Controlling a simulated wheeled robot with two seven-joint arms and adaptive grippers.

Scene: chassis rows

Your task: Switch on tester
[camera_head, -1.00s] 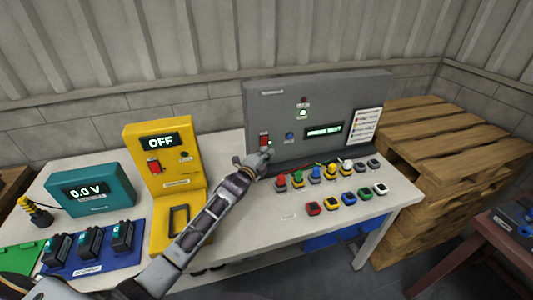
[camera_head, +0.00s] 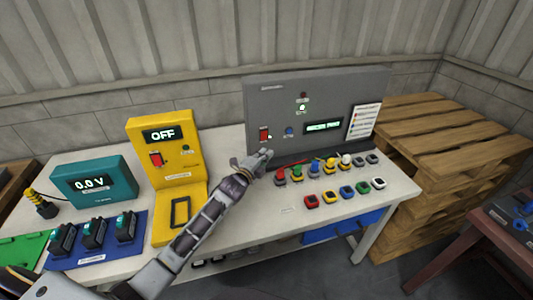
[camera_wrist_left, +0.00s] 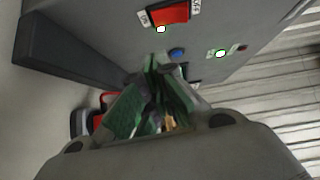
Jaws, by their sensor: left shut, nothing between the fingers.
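The grey tester panel (camera_head: 350,90) stands at the back of the table with a red rocker switch (camera_head: 264,134), a blue button (camera_head: 289,131), a lit green-white lamp (camera_head: 302,107) and a lit display (camera_head: 323,126) whose text I cannot read surely. My left gripper (camera_head: 268,154) is shut and empty, just below the switch and apart from it. In the left wrist view the red switch (camera_wrist_left: 168,14) has ON and OFF labels and a bright small light (camera_wrist_left: 161,29) beside it. The shut fingers (camera_wrist_left: 158,68) are near the blue button (camera_wrist_left: 177,55). My right gripper is out of view.
A yellow device (camera_head: 178,200) reading OFF and a teal meter (camera_head: 95,183) reading 0.0 V stand at left, behind a blue tray (camera_head: 75,262) of black modules. Several coloured plugs and blocks (camera_head: 311,201) fill the table before the panel. Pallets (camera_head: 425,125) stand at right.

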